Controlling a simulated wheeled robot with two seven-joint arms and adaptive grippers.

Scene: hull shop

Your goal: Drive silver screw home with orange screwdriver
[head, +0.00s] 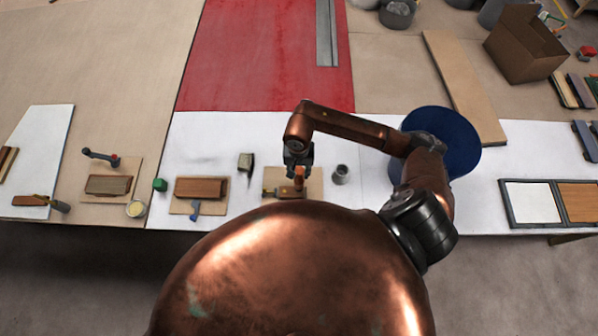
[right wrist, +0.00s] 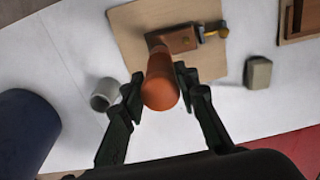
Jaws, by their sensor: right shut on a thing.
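The orange screwdriver (head: 299,178) is in my right gripper (head: 299,166). In the right wrist view its orange handle (right wrist: 160,88) points toward the camera, between the two dark fingers of the right gripper (right wrist: 158,82), which are shut on it. The screwdriver stands over the edge of a brown wooden block (right wrist: 180,39) on a pale board (right wrist: 130,22). The silver screw is not visible; the handle and block may hide it. I cannot tell whether the screwdriver's tip touches anything. My left gripper is out of view.
A grey cup (head: 340,174) stands right of the pale board, and a greenish-grey block (head: 245,162) left of it. Other boards with wooden blocks (head: 200,188) and tools lie left. A blue round thing (head: 462,135) is behind my right arm. White table is clear between them.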

